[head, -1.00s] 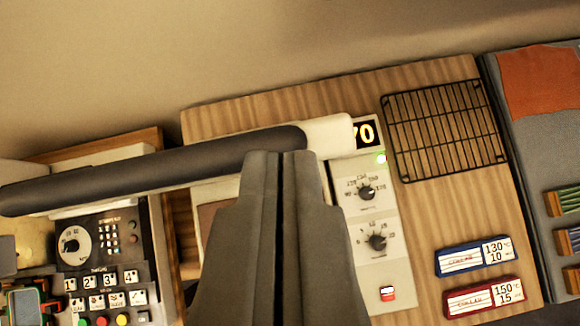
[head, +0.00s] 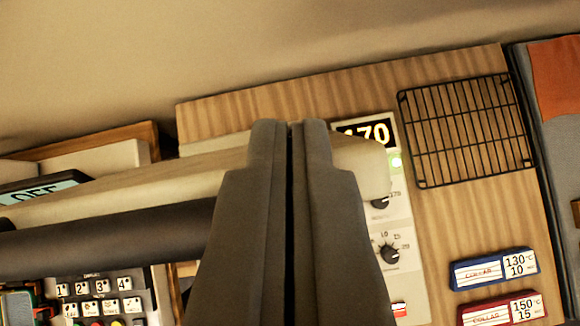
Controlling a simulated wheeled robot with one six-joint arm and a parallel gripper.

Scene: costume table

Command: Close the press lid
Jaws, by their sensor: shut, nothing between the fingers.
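The press lid (head: 190,175) shows as a long cream slab crossing from the left edge to the control panel, its dark padded bar (head: 110,238) along its lower side in the picture. My gripper (head: 290,125) is shut and empty, with its fingers pointing up the picture across the lid's right part. The fingers hide part of the lid and the press body under it. I cannot tell whether they touch the lid. The press control panel (head: 400,215) shows a lit display (head: 367,133) reading 170, a green light and dark knobs.
A black wire rack (head: 467,130) lies on the wooden board right of the press. A blue 130 °C card (head: 495,268) and a red 150 °C card (head: 503,311) lie below it. A keypad device (head: 100,298) and a display reading OFF (head: 42,187) are at left.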

